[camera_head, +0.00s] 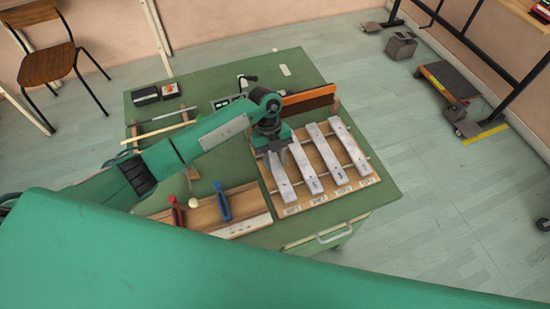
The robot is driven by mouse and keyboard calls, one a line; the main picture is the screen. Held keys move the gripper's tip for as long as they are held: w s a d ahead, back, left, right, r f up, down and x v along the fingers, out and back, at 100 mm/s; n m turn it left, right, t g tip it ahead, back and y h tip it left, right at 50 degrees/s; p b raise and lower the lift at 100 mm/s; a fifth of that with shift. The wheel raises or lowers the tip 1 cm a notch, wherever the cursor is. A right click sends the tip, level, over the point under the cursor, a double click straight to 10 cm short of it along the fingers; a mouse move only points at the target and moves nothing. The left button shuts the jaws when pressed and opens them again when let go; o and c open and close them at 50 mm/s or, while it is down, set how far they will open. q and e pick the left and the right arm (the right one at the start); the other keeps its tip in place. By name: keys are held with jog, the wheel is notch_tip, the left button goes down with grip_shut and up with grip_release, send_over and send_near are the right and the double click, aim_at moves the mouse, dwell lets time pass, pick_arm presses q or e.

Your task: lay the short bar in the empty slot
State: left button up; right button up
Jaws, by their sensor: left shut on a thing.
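A wooden frame (334,200) on the green table carries pale grey bars side by side, with small labels along its near edge. Three bars, the left one (308,172), the middle one (326,156) and the right one (351,150), lie across its rails. My left gripper (283,156) is over the frame's left end, shut on a pale bar (284,184) at the leftmost place. The bar lines up roughly with the others; whether it touches the rails I cannot tell. The gripper hides its far end. No bare slot shows clearly. My right gripper is out of view.
A wooden tray (253,201) with a red-handled (177,211) and a blue-handled tool (221,202) lies left of the frame. A brown block with an orange top (307,100) stands behind it. Rods (160,132) and small boxes (146,96) lie at the far left.

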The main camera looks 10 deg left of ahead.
pick_arm(q)
jog(key=shift+f, duration=0.4)
jog(key=o, duration=1.2)
jog(key=b+v, duration=0.3)
jog(key=v, duration=1.1)
jog(key=shift+s, duration=0.1)
